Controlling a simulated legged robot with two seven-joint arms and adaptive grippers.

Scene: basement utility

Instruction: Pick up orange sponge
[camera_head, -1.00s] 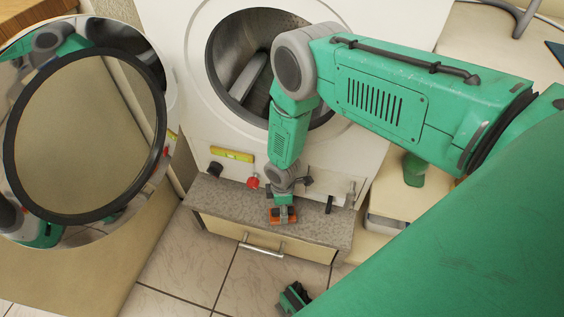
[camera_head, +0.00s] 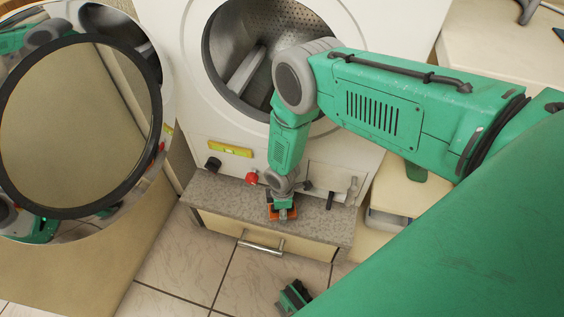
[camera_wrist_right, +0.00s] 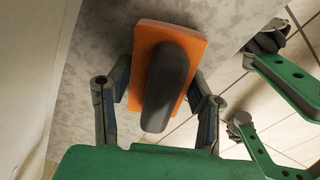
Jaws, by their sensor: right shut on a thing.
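The orange sponge (camera_head: 272,213), a flat slab with a dark grey handle, is at the front edge of the grey speckled ledge below the washing machine. In the right wrist view the sponge (camera_wrist_right: 187,42) fills the space between the fingers, its handle pointing towards the palm. My right gripper (camera_head: 282,204) reaches straight down onto it from above. In the wrist view the right gripper (camera_wrist_right: 158,112) has one finger on each side of the sponge and is shut on it. I see no gap showing that the sponge is off the ledge.
The open round washer door (camera_head: 168,90) is at left. A drawer handle (camera_head: 260,248) sticks out below the ledge.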

